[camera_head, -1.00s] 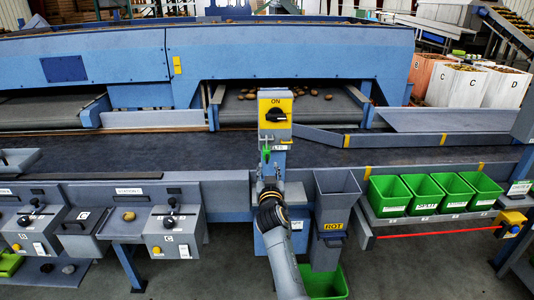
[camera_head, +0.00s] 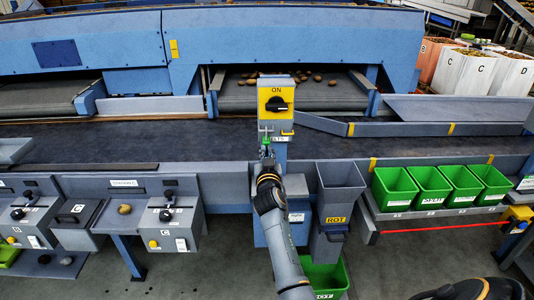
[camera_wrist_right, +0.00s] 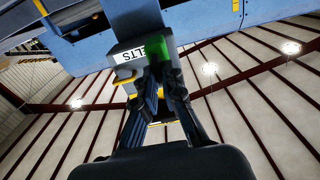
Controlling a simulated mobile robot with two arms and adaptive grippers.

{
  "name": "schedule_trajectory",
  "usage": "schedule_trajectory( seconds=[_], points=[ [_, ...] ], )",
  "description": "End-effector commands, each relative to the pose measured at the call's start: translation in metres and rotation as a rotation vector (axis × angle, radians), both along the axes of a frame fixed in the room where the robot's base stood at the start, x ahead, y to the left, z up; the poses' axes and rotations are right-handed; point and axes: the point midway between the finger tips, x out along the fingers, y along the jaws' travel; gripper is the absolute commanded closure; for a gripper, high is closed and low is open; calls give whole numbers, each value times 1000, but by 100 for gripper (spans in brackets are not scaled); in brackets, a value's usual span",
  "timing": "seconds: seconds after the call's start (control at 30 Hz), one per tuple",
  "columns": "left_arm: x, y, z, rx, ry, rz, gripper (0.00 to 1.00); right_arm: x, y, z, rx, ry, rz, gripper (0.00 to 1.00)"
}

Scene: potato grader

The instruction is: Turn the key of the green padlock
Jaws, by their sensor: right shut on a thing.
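The green padlock (camera_head: 265,130) hangs below the yellow switch box (camera_head: 276,103) marked ON, at the front of the belt. It looks small and is partly covered by my gripper in the head view. In the right wrist view the padlock (camera_wrist_right: 159,47) is a blurred green block just beyond the fingertips, beside a label ending in "LTS". My right gripper (camera_head: 267,150) reaches up from below, its fingers (camera_wrist_right: 160,72) nearly together at the padlock's underside. It is shut on the key, which the fingers hide. My left gripper is not in view.
A grey chute marked ROT (camera_head: 338,200) stands right of my right arm, with a green bin (camera_head: 327,280) below it. Several green bins (camera_head: 430,187) line the right rail. Control box C (camera_head: 170,228) is at the left. The dark belt (camera_head: 130,138) lies behind.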

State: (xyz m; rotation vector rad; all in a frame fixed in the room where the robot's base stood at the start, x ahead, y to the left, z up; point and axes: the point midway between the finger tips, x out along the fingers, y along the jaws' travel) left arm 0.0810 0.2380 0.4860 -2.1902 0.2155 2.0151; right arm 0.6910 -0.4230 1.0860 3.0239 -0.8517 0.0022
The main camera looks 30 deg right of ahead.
Motion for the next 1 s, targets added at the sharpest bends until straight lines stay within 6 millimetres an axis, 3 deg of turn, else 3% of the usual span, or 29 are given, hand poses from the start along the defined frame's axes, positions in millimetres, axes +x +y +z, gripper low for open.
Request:
schedule_trajectory(
  seconds=[0.47, 1.0],
  points=[
    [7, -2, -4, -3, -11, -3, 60, 0, 0, -1, -76, 48, -2, 100],
    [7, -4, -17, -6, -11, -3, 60, 2, 3, -3, -476, 293, -10, 100]
  ],
)
